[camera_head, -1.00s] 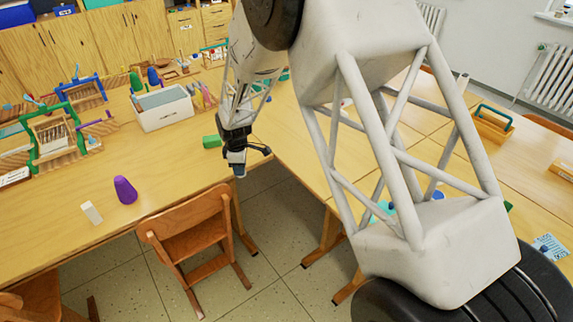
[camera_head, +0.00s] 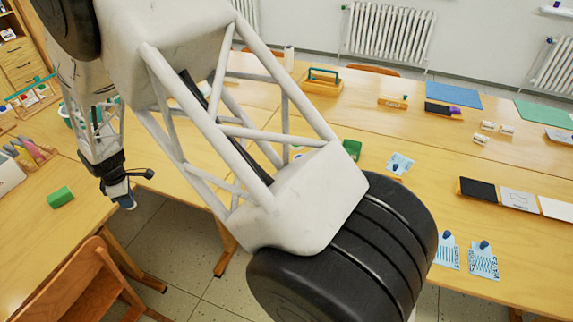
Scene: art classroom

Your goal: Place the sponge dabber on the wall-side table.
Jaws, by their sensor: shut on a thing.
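My gripper (camera_head: 117,180) hangs at the left, over the gap between the left table and the tables to the right. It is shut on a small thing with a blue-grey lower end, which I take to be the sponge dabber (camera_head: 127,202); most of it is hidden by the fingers. It is apart from any table. The wall-side table (camera_head: 370,122) spreads to the right, in front of the wall with the radiators. My arm hides part of its near left area.
A green block (camera_head: 60,197) lies on the left table beside my gripper. A chair (camera_head: 85,285) stands below. The right tables hold a wooden carrier (camera_head: 322,80), a blue mat (camera_head: 453,95), a tray with a black pad (camera_head: 478,190) and blue-knobbed cards (camera_head: 484,262). Bare wood shows between them.

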